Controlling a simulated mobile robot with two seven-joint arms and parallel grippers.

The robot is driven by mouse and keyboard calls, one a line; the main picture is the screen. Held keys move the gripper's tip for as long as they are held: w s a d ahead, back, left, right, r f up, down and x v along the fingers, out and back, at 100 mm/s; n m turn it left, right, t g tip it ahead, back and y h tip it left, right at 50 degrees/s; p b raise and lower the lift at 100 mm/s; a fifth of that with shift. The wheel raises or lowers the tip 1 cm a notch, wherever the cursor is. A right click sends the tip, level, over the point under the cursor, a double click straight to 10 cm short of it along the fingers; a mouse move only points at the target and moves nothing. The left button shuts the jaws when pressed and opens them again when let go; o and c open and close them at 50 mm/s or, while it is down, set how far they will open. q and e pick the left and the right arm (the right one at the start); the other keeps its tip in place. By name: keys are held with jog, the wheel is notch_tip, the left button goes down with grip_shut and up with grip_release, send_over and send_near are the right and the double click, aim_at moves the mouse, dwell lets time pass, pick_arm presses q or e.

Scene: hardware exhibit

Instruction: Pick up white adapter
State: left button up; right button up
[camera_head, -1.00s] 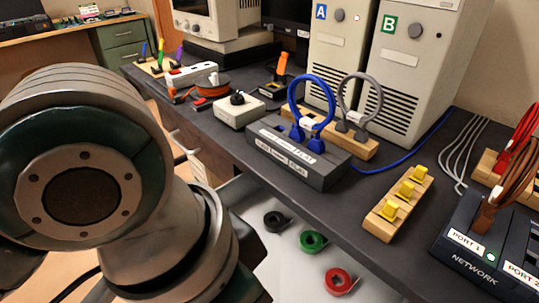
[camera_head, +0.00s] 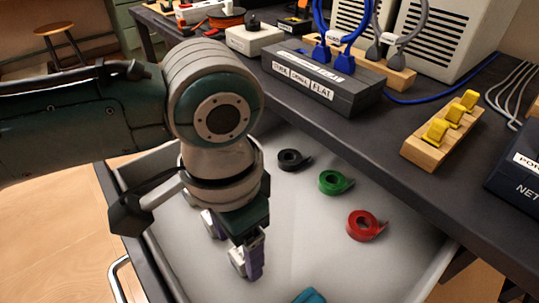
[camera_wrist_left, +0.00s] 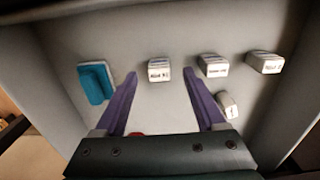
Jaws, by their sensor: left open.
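Several small white adapters with dark lettering lie on the drawer floor in the left wrist view. One white adapter (camera_wrist_left: 159,70) lies ahead of and between the fingertips. Others lie to its right: one upper middle (camera_wrist_left: 213,66), one far right (camera_wrist_left: 264,63) and one lower and tilted (camera_wrist_left: 228,104). My left gripper (camera_wrist_left: 160,78) is open with purple fingers apart and nothing held. In the head view it points down into the drawer (camera_head: 232,245). My right gripper is not in view.
The open grey drawer (camera_head: 285,235) holds black (camera_head: 290,159), green (camera_head: 332,182) and red tape rolls (camera_head: 362,225) and a teal object (camera_wrist_left: 96,82). Drawer walls stand close around the gripper. The dark desk (camera_head: 390,170) overhangs the drawer's far side.

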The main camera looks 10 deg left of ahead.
pick_arm(q)
notch_tip(320, 180, down, 2)
jog(key=shift+f, duration=0.1)
jog(key=shift+c, duration=0.2)
grip_shut()
dwell(0.3)
